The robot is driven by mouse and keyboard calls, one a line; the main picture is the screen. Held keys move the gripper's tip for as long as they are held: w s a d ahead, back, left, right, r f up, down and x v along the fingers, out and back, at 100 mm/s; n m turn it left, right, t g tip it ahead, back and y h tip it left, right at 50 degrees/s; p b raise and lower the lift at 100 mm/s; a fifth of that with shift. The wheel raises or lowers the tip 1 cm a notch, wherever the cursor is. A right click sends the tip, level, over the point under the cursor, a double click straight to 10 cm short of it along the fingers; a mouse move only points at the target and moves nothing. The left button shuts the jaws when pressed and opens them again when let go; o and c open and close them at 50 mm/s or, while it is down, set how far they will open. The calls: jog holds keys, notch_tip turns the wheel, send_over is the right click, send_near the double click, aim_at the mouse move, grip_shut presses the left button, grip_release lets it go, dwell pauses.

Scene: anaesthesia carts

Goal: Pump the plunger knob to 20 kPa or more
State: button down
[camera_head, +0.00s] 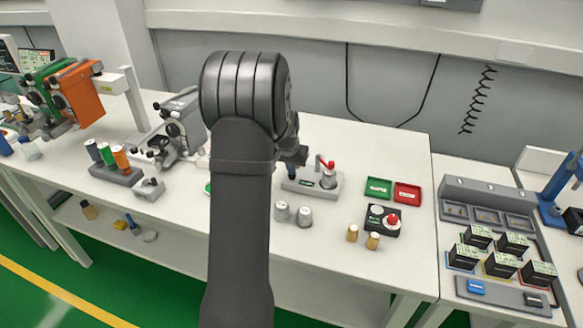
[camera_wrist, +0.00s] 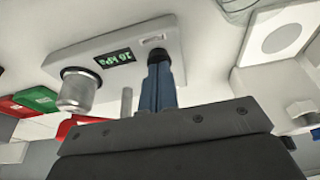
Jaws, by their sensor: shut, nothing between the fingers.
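The pump block (camera_head: 312,187) is a pale grey base on the bench, just right of my arm in the head view. In the wrist view the block (camera_wrist: 125,45) carries a small green-lit display (camera_wrist: 115,58) that seems to read 16 kPa. A silver cylinder (camera_wrist: 77,90) and a thin grey post (camera_wrist: 126,101) stand on it, with a red lever (camera_wrist: 85,119) beside them. My gripper (camera_wrist: 158,58) is shut, its blue fingers pointing at the block's end beside the display. A dark piece shows at the fingertips; I cannot tell whether it is the plunger knob. My arm partly hides this end in the head view.
Two metal cylinders (camera_head: 293,214) stand in front of the block. Bare bench lies between the block and that box.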

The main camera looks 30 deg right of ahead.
jog(key=w+d+v, duration=0.1)
jog(key=v, duration=1.2)
jog(key=shift+s+a+r, duration=0.15)
jog(key=shift+r, duration=0.45)
dwell(0.4)
jog(key=shift+d+v, duration=0.2)
jog(key=shift+v, duration=0.75)
jog(key=x, duration=1.2)
jog(key=shift+s+a+f, duration=0.2)
jog(key=shift+a+f, duration=0.05)
jog(key=shift+f, duration=0.8)
